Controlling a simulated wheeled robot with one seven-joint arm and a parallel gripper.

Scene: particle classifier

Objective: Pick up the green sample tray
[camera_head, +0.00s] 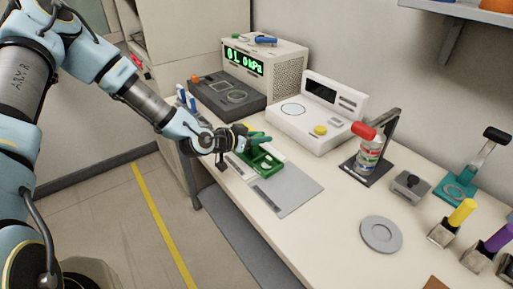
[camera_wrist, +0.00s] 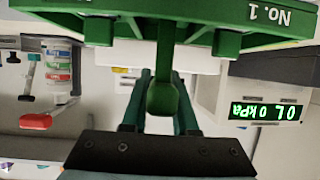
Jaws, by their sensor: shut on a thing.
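My gripper (camera_head: 258,139) comes from the left. In the wrist view my gripper (camera_wrist: 163,104) has its two fingers on either side of the tray's green handle, shut on it. The tray looks about level. I cannot tell whether its underside touches the mat.
The grey mat (camera_head: 291,194) lies on the bench. Behind stand a pressure display box (camera_head: 280,62), a dark device (camera_head: 228,97) and a white scale (camera_head: 318,112).

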